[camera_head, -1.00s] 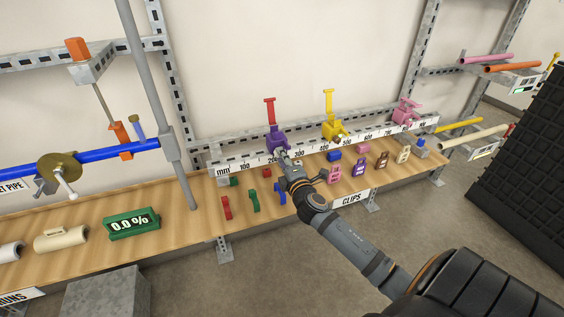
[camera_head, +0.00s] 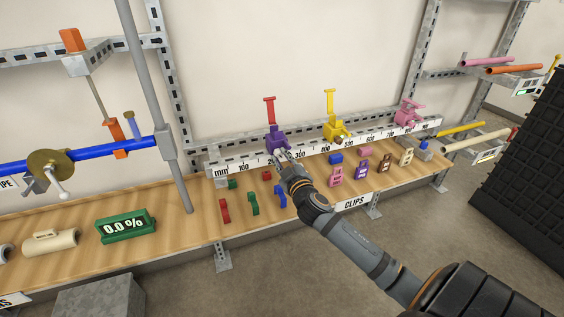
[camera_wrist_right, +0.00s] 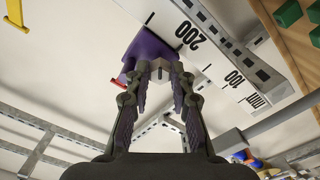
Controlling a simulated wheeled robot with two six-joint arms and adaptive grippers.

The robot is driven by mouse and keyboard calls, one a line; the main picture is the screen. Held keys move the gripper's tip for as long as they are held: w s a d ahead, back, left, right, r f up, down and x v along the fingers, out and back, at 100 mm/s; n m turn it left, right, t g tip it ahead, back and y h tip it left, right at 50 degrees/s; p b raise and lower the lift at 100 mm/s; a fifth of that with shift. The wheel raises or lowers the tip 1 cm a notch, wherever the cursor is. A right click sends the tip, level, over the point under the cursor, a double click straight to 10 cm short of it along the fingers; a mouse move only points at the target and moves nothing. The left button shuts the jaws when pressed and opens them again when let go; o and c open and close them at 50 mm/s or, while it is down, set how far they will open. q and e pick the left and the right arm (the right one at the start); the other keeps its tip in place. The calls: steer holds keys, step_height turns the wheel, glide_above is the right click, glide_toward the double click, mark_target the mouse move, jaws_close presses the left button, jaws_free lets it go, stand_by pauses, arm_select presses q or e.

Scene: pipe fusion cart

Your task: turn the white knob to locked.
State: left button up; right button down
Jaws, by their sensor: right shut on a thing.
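A purple clamp (camera_head: 273,137) with an upright red lever (camera_head: 269,108) sits on the white millimetre ruler rail (camera_head: 320,147). My right gripper (camera_head: 285,157) reaches the front of this clamp. In the right wrist view, the gripper's fingertips (camera_wrist_right: 164,74) are shut on a small pale grey-white knob at the purple clamp's front (camera_wrist_right: 145,50). The fingers hide most of the knob, so its turn angle and any lock mark cannot be read. My left gripper is not in view.
A yellow clamp (camera_head: 333,131) and a pink clamp (camera_head: 407,113) sit further right on the rail. Several coloured clips, such as a red one (camera_head: 224,211), stand on the wooden shelf (camera_head: 180,228) below. A grey post (camera_head: 150,90) stands left.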

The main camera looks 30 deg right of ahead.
steer(key=m+b, duration=0.1)
steer(key=m, duration=0.4)
steer(key=shift+f+m, duration=0.15)
steer(key=shift+m, duration=0.25)
stand_by(0.4)
steer(key=c, duration=1.2)
jaws_free()
steer(key=shift+o, duration=0.2)
steer(key=v, duration=1.2)
steer(key=shift+a, duration=0.15)
